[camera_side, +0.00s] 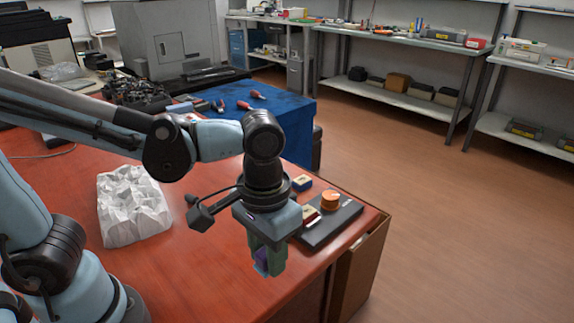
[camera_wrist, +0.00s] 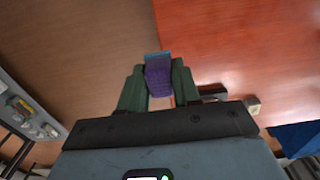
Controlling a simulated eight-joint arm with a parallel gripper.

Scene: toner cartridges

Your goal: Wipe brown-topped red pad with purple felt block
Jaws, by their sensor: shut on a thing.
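My gripper (camera_side: 268,264) points down near the right edge of the red table, in front of a dark flat tray (camera_side: 338,226). It is shut on the purple felt block (camera_side: 262,257), which also shows between the fingers in the wrist view (camera_wrist: 158,82) with a blue strip at its end. On the tray, a small red pad with a brownish top (camera_side: 310,214) lies partly hidden behind my gripper. The felt block is apart from the pad. The pad cannot be made out in the wrist view.
An orange round piece (camera_side: 330,200) stands on the tray beside the pad. Crumpled white paper (camera_side: 133,205) lies at left. The table (camera_side: 200,265) has bare room in front.

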